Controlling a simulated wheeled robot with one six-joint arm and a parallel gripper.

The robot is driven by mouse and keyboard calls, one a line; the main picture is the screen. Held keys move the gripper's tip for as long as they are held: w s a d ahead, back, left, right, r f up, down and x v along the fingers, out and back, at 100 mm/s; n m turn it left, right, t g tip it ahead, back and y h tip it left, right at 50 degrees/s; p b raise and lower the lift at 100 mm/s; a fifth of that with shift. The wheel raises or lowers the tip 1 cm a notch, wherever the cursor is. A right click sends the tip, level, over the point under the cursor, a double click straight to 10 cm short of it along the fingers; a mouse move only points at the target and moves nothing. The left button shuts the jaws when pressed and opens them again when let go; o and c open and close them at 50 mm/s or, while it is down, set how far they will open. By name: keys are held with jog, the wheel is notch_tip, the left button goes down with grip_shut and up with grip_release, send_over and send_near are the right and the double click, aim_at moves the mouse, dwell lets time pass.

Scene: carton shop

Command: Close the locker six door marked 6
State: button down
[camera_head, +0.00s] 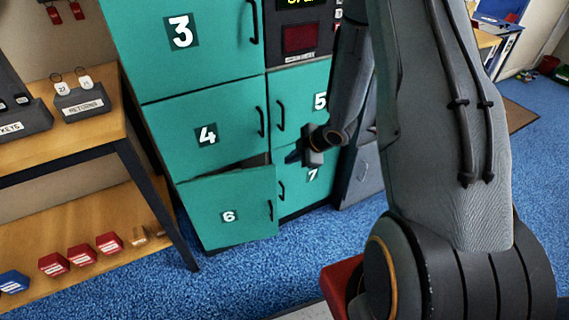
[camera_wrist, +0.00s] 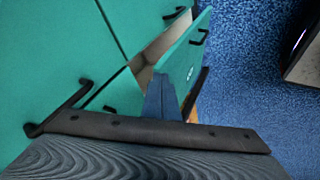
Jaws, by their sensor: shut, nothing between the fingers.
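The locker six door (camera_head: 240,205) is a green door marked 6, low on the left of the locker bank. It stands ajar, with a dark gap along its top edge. In the wrist view the door (camera_wrist: 188,55) is swung out from the frame, showing part of the pale interior (camera_wrist: 150,48) and its black handle (camera_wrist: 200,36). My gripper (camera_head: 294,157) is just right of and above the door's handle side, in front of lockers 5 and 7. Its fingers (camera_wrist: 160,97) are shut and empty, appearing close to the door; contact cannot be told.
Doors 3 (camera_head: 205,40), 4 (camera_head: 210,128), 5 (camera_head: 312,90) and 7 (camera_head: 315,185) look shut, with black handles. A wooden bench (camera_head: 100,128) with a dark leg stands at left. The blue carpet (camera_head: 240,275) in front is clear. A dark panel with a display (camera_head: 302,8) is above.

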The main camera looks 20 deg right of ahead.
jog(key=s+a+f+b, duration=0.2)
jog(key=s+a+b, duration=0.3)
jog(key=s, duration=0.1)
jog(key=p, duration=0.1)
send_near(260, 182)
jog(key=f, duration=0.1)
jog(key=w+a+f, duration=0.1)
jog(key=f, duration=0.1)
jog(key=shift+a, duration=0.2)
jog(key=shift+w+f, duration=0.1)
jog(key=shift+w, duration=0.45)
